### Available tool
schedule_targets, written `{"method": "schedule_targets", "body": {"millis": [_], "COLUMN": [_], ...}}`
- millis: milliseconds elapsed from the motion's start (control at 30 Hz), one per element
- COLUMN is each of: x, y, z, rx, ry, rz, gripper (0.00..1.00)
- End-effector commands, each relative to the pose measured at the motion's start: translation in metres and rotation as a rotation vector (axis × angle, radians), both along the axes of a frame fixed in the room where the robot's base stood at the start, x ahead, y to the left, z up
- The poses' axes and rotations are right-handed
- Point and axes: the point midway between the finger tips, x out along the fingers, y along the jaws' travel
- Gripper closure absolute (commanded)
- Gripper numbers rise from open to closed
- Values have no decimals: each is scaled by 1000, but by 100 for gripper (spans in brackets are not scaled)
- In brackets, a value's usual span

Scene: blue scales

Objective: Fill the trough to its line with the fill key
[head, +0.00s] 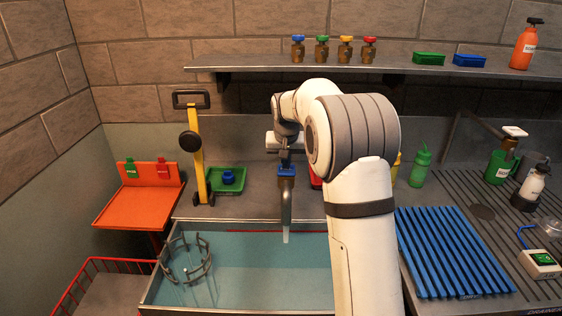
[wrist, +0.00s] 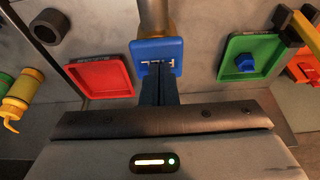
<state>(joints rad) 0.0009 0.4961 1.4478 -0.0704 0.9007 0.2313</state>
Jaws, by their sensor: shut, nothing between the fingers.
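The trough (head: 150,290) is a wide metal basin at the lower middle of the head view, with blue-green water in it. A red line (head: 262,231) shows along its back wall, close to the water; the exact gap cannot be told. A grey spout (head: 286,205) hangs over the trough, with a pale tip or stream below it. The fill key is a blue block (head: 287,172) above the spout; in the wrist view it is a blue square (wrist: 170,48) with white marks. My gripper (wrist: 158,75) is shut and empty, its fingertips at the key; contact cannot be told.
A round grey rack (head: 186,258) stands in the trough's left part. A green tray (head: 240,182) with a blue piece and a yellow upright tool (head: 199,160) stand behind left. A red tray (wrist: 101,78) lies beside the key. A blue ribbed mat (head: 450,250) lies right.

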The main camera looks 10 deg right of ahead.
Motion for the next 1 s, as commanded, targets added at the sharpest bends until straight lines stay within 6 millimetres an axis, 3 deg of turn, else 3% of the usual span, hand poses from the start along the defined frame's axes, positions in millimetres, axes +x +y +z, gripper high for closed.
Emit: {"method": "schedule_targets", "body": {"millis": [33, 233, 433, 700, 1000], "x": [-5, -5, -3, -19, -29], "y": [0, 0, 0, 4, 6], "z": [-15, 0, 47, 102, 136], "rx": [0, 0, 0, 0, -1], "ry": [33, 27, 6, -3, -3], "rz": [-1, 0, 0, 0, 0], "gripper": [100, 100, 100, 100, 100]}}
